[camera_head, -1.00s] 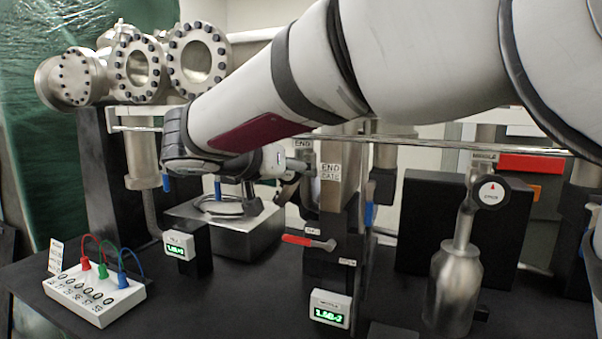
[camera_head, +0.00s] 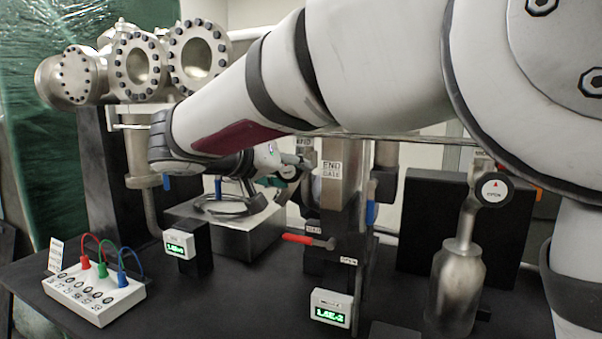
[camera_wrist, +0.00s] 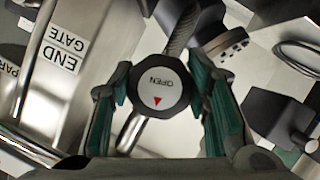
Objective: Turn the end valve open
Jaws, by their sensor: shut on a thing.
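The end valve's round knob (camera_wrist: 158,90) has a dark rim and a white face marked OPEN with a red arrow. In the wrist view it sits between my two green-padded fingers, and the arrow points toward the bottom of the picture. My gripper (camera_wrist: 160,80) is shut on this knob. In the head view the knob (camera_head: 289,172) shows small and partly covered beside the END GATE plate (camera_head: 332,170). My gripper (camera_head: 278,178) is there too, mostly hidden behind my wrist.
A red lever (camera_head: 300,239) sits below the gate column. Another OPEN-marked knob (camera_head: 494,190) stands above a metal bottle (camera_head: 455,285) at the right. A jack box (camera_head: 95,297) with cables is at the left front, and two green-lit displays (camera_head: 180,245) (camera_head: 331,309) stand on the bench.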

